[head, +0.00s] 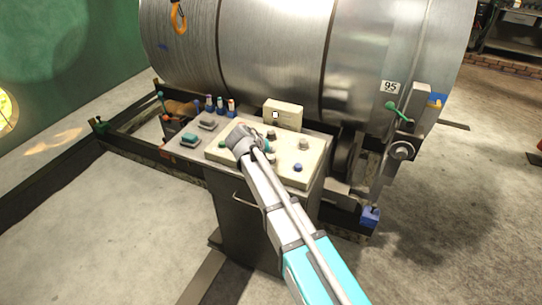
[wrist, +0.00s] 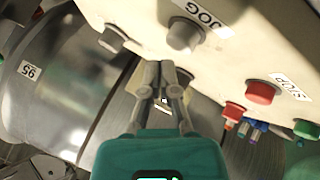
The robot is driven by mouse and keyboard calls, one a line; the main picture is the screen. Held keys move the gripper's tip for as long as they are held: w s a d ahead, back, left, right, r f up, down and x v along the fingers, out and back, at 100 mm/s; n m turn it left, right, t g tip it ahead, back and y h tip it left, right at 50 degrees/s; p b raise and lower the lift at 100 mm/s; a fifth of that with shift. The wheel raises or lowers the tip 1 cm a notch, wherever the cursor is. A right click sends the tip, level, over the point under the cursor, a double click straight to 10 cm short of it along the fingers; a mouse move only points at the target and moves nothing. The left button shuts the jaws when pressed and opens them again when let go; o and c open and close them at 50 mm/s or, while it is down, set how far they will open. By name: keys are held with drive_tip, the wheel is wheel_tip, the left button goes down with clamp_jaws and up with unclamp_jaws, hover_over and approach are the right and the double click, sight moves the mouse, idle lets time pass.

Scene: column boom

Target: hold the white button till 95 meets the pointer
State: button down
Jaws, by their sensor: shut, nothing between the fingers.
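A pale, whitish button (wrist: 184,35) marked JOG stands on the cream control panel (wrist: 240,50) in the wrist view. My gripper (wrist: 160,72) is shut and empty, its fingertips just below that button in the picture; I cannot tell whether they touch it. In the head view my gripper (head: 241,139) is over the panel (head: 288,178) and hides part of it. The 95 label (head: 390,87) is on the right part of the large metal drum (head: 270,45); it also shows in the wrist view (wrist: 31,70). I cannot pick out the pointer for certain.
A red button (wrist: 262,92) by a STOP label, a green button (wrist: 305,128) and another pale knob (wrist: 112,38) are near. A cream box (head: 283,112) stands behind the panel. A green-handled lever (head: 397,110) is at the right. Open floor lies in front.

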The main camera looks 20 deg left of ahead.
sight(271, 158)
idle(0.3)
wheel_tip(271, 158, up, 5)
drive_tip(key=p, duration=0.5)
idle(0.9)
drive_tip(key=d, duration=0.4)
drive_tip(key=d+f+m+g, duration=0.1)
drive_tip(key=d, duration=0.4)
drive_tip(key=d+f+g, duration=0.1)
drive_tip(key=d, duration=0.4)
drive_tip(key=shift+s+f, duration=0.15)
drive_tip(key=shift+s, duration=0.1)
drive_tip(key=s+d+f+m+g+y, duration=0.1)
drive_tip(key=s+d+g, duration=0.1)
drive_tip(key=s+d, duration=0.3)
drive_tip(key=s+d+f+m+g+y, duration=0.1)
drive_tip(key=s+d, duration=0.4)
drive_tip(key=d, duration=0.9)
drive_tip(key=s+d+f+m+g+y, duration=0.1)
drive_tip(key=s+d+g, duration=0.2)
drive_tip(key=d, duration=0.7)
drive_tip(key=s, duration=0.2)
drive_tip(key=shift+s+d+f+y, duration=0.2)
drive_tip(key=shift+s+y, duration=0.1)
drive_tip(key=shift+s, duration=0.1)
